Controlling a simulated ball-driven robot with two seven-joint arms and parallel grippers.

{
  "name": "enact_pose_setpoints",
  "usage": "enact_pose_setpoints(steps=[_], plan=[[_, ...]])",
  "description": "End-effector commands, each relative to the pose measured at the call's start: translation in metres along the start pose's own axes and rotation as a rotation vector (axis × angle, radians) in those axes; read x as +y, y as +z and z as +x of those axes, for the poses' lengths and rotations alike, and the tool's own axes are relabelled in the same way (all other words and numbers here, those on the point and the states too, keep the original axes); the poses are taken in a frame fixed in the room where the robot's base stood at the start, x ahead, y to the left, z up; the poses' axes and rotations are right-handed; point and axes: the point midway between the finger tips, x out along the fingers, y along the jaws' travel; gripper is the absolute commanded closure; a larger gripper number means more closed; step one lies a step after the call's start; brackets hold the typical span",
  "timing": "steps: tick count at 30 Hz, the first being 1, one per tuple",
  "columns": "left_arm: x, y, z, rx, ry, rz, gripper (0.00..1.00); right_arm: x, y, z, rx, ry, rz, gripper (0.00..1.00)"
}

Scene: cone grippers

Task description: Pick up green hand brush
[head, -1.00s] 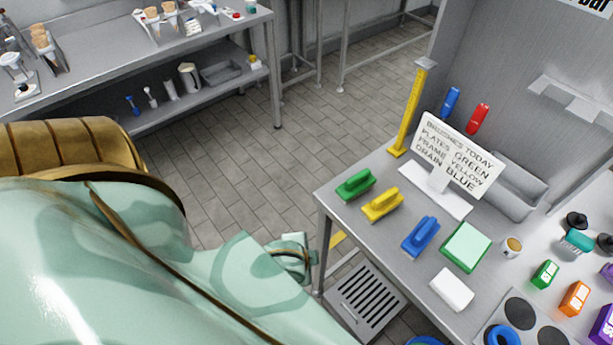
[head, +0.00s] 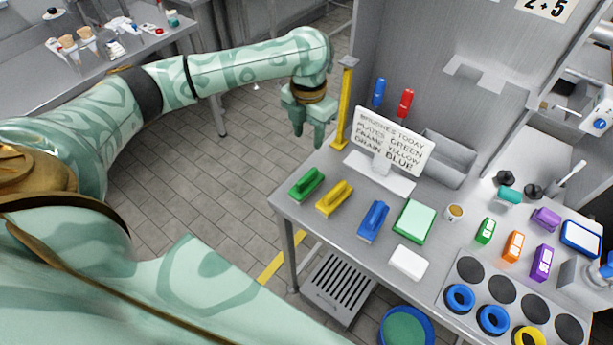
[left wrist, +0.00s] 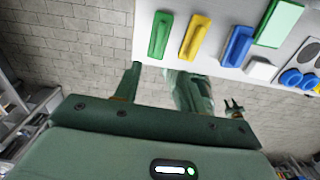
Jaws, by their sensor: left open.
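The green hand brush (head: 307,184) lies on the metal table near its left corner, handle up, in the head view. It also shows at the top of the left wrist view (left wrist: 161,35). A yellow brush (head: 335,197) and a blue brush (head: 373,220) lie to its right in a row. My left gripper (head: 309,137) is open and empty, pointing down beyond the table's left edge, behind and apart from the green brush.
A sign (head: 394,140) on a white base and a yellow post (head: 344,110) stand behind the brushes. A green-topped block (head: 414,221) and a white block (head: 408,262) lie to the right. Open floor lies left of the table.

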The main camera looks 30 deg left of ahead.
Motion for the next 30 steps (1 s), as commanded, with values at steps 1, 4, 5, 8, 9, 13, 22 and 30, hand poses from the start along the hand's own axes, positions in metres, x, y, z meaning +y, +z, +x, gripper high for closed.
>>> enact_pose_setpoints(steps=[1, 4, 5, 8, 9, 13, 22, 30], plan=[[0.003, 0.000, 0.003, 0.008, -0.001, 0.009, 0.59, -0.002, 0.000, 0.002, 0.000, -0.002, 0.001, 0.64], [0.004, -0.001, 0.021, 0.015, -0.004, 0.018, 0.59, -0.005, 0.000, 0.009, 0.000, -0.006, 0.003, 0.64], [0.004, -0.001, 0.029, 0.016, -0.004, 0.019, 0.59, -0.005, 0.001, 0.011, -0.001, -0.007, 0.003, 0.64], [0.003, -0.001, 0.056, 0.016, -0.005, 0.019, 0.59, -0.007, 0.002, 0.020, -0.003, -0.008, 0.003, 0.64], [0.003, -0.001, 0.066, 0.015, -0.006, 0.017, 0.59, -0.007, 0.003, 0.023, -0.004, -0.008, 0.003, 0.64], [0.003, -0.001, 0.091, 0.013, -0.005, 0.017, 0.59, -0.007, 0.005, 0.030, -0.006, -0.009, 0.003, 0.64], [0.003, -0.002, 0.114, 0.009, -0.005, 0.017, 0.59, -0.005, 0.007, 0.035, -0.009, -0.007, 0.002, 0.64], [0.002, -0.004, 0.157, 0.010, -0.004, 0.018, 0.59, -0.004, 0.011, 0.048, -0.016, -0.005, 0.000, 0.64]])
